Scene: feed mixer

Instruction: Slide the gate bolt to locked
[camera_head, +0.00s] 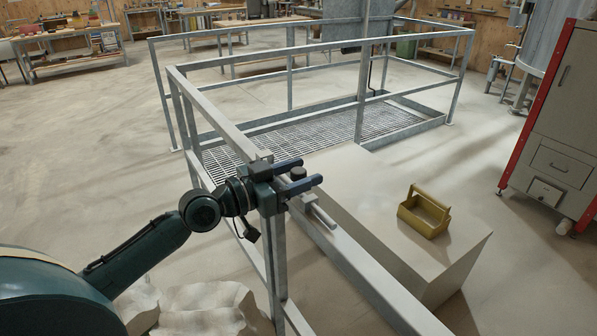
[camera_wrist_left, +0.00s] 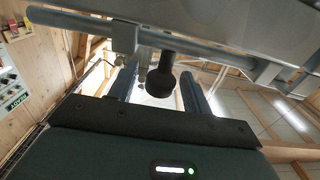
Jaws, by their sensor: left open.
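The gate bolt shows in the wrist view as a round grey rod (camera_wrist_left: 75,22) running along the underside of a flat rail, through a bracket (camera_wrist_left: 125,37). A black round knob (camera_wrist_left: 160,75) hangs from it. In the head view the knob (camera_head: 298,173) sits at the gate post, and a pale bar end (camera_head: 321,214) sticks out just below. My left gripper (camera_head: 310,171) is at the post with its two blue fingers apart, one on each side of the knob. In the wrist view a gap shows between knob and fingers. My right gripper is not in view.
Galvanised railings (camera_head: 215,115) surround a floor grating (camera_head: 310,133) behind the gate. A long rail (camera_head: 365,268) runs toward the front right. A yellow tool carrier (camera_head: 424,211) stands on a pale block (camera_head: 440,262). A grey cabinet (camera_head: 560,120) with red edging stands at right.

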